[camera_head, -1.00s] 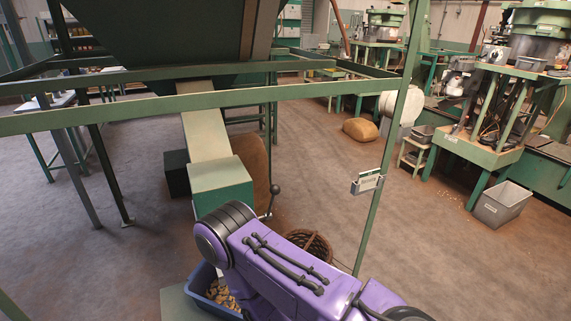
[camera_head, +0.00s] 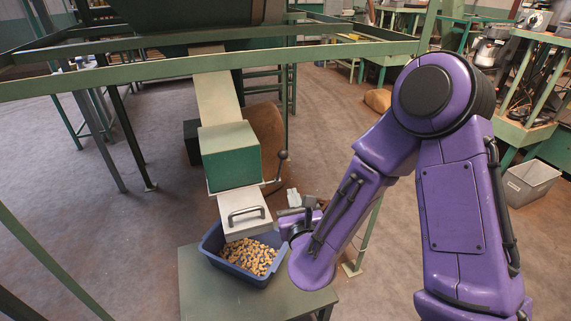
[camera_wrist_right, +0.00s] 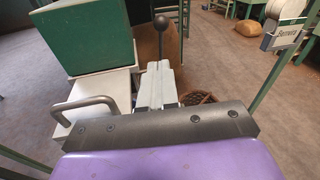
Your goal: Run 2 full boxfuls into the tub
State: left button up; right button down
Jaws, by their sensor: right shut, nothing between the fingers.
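The green box (camera_head: 230,152) sits at the foot of a pale chute (camera_head: 217,98) that comes down from the dark hopper (camera_head: 195,12). Below the box is a white plate with a bar handle (camera_head: 245,210); the handle also shows in the wrist view (camera_wrist_right: 88,106). A lever with a black ball knob (camera_head: 283,155) stands at the box's right side. The blue tub (camera_head: 212,243) beneath holds many nuts (camera_head: 252,257). My right gripper (camera_head: 293,197) is shut and empty, right of the white plate. In the wrist view its fingers (camera_wrist_right: 157,75) point toward the knob (camera_wrist_right: 161,22), apparently apart from it.
The tub stands on a green table (camera_head: 200,285). Green frame bars cross in front of the hopper, and a green post (camera_head: 368,235) stands to the right. A wicker basket (camera_wrist_right: 198,98) is on the floor behind. Open floor lies to the left.

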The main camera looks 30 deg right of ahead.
jog(key=w+d+r+m, duration=0.1)
jog(key=w, duration=0.2)
jog(key=p, duration=0.5)
send_near(282, 152)
jog(key=x, duration=0.2)
jog(key=f+x, duration=0.1)
jog(key=x, duration=0.1)
jog(key=shift+w+d+f, duration=0.1)
jog(key=shift+w+d, duration=0.15)
jog(key=shift+w, duration=0.05)
jog(key=shift+w+d+f, duration=0.2)
jog(key=shift+w+d, duration=0.1)
jog(key=shift+w, duration=0.3)
jog(key=shift+w+r+b, duration=0.1)
jog(key=shift+w+b, duration=0.2)
jog(key=shift+b, duration=0.15)
jog(key=shift+w+d+r+b, duration=0.15)
jog(key=shift+w+r+b, duration=0.1)
jog(key=shift+w+b, duration=0.15)
jog(key=shift+w+d+r+b, duration=0.15)
jog(key=shift+w+r+b, duration=0.1)
jog(key=shift+w, duration=0.25)
jog(key=shift+w+r, duration=0.15)
jog(key=shift+r, duration=0.3)
